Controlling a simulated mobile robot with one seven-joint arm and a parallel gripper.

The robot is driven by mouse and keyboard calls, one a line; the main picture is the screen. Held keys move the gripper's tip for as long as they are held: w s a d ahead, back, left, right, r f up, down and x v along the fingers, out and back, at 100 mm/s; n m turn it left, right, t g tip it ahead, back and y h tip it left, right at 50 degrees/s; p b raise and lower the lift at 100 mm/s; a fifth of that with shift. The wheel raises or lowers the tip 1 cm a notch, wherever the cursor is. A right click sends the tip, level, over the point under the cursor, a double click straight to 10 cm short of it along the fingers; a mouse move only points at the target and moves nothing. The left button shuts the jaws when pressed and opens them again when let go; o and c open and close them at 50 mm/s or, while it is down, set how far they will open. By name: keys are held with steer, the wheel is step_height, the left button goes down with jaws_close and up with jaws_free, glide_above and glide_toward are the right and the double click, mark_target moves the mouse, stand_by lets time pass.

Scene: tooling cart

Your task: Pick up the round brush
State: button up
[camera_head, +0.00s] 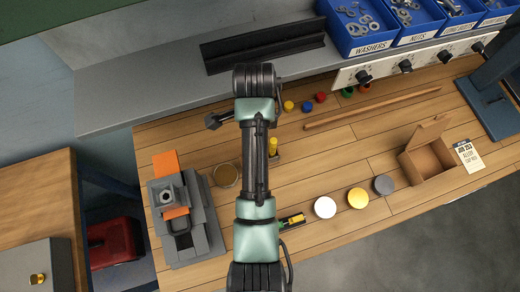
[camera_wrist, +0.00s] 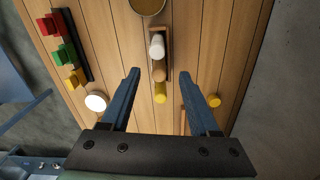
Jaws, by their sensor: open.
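My gripper (camera_wrist: 159,74) is open in the wrist view, its two dark blue fingers apart with nothing held. Between and beyond the fingertips, in line, are a narrow wooden holder (camera_wrist: 166,32), a pale cylinder (camera_wrist: 158,45), a tan rounded piece (camera_wrist: 159,73) and a yellow piece (camera_wrist: 160,92). I cannot tell for sure which thing is the round brush. In the head view a yellow cylinder (camera_head: 272,146) stands beside my arm, which hides part of what is around it. My gripper's fingers cannot be made out there.
A round tin (camera_head: 226,174) and a grey vise (camera_head: 182,215) stand left of my arm. Round lids (camera_head: 325,207), an open cardboard box (camera_head: 428,158) and a wooden rod (camera_head: 370,109) lie to the right. Small coloured pots (camera_head: 305,106) line the back, below blue bins (camera_head: 356,26).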

steer(key=f, duration=0.1)
steer(key=f+p, duration=0.1)
steer(key=f, duration=0.3)
steer(key=shift+d+p, duration=0.4)
steer(key=shift+f, duration=0.55)
jaws_close()
